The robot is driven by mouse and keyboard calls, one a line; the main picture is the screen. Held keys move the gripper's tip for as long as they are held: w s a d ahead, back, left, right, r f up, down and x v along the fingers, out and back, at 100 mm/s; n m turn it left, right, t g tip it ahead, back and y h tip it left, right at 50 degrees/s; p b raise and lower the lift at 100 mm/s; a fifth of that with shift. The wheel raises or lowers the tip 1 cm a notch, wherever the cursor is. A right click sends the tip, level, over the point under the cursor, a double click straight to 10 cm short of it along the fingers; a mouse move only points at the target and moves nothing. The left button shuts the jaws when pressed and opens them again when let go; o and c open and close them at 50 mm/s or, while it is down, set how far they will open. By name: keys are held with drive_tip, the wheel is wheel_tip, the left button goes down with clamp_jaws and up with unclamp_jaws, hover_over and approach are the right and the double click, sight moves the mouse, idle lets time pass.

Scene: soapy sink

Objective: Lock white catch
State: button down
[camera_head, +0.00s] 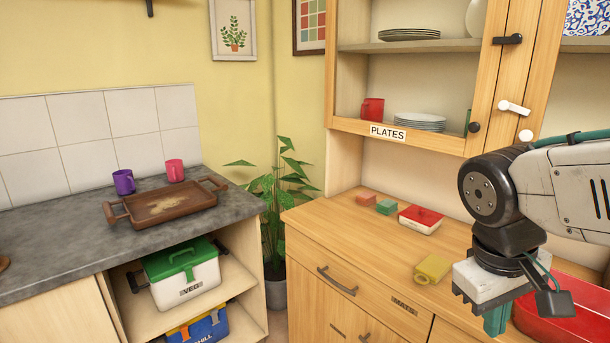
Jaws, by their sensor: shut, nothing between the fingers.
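The white catch (514,107) is a small bar on the wooden upright between the two upper cabinet doors. It lies nearly level, with its right end a little lower. A black catch (507,39) sits above it on the same woodwork. A white knob (526,135) is just below the white catch, and a black knob (474,127) is lower left. My gripper (497,318) points down over the counter at lower right, well below the white catch. Its teal fingers are shut and empty; their tips are near the bottom edge of the view.
The cabinet holds plates and a red mug (372,109). The grey worktop holds a brown tray (166,203).

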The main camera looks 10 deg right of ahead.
drive_tip(key=a, duration=0.1)
drive_tip(key=s+a+y, duration=0.1)
drive_tip(key=a, duration=0.1)
drive_tip(key=a+r+t+y, duration=0.1)
drive_tip(key=shift+s+a+m, duration=0.25)
drive_tip(key=shift+a+m, duration=0.15)
drive_tip(key=c, duration=2)
unclamp_jaws()
drive_tip(key=shift+s+a+r, duration=0.1)
drive_tip(key=shift+a+r, duration=0.05)
drive_tip(key=o, duration=0.7)
drive_tip(key=shift+r+t, duration=0.2)
drive_tip(key=shift+t, duration=0.1)
drive_tip(key=shift+o, duration=0.2)
drive_tip(key=m+t+h, duration=0.3)
drive_tip(key=m+h, duration=0.3)
drive_tip(key=h, duration=0.8)
approach(503, 105)
drive_tip(key=d, duration=0.1)
drive_tip(key=x, duration=0.8)
drive_tip(key=shift+a, duration=0.15)
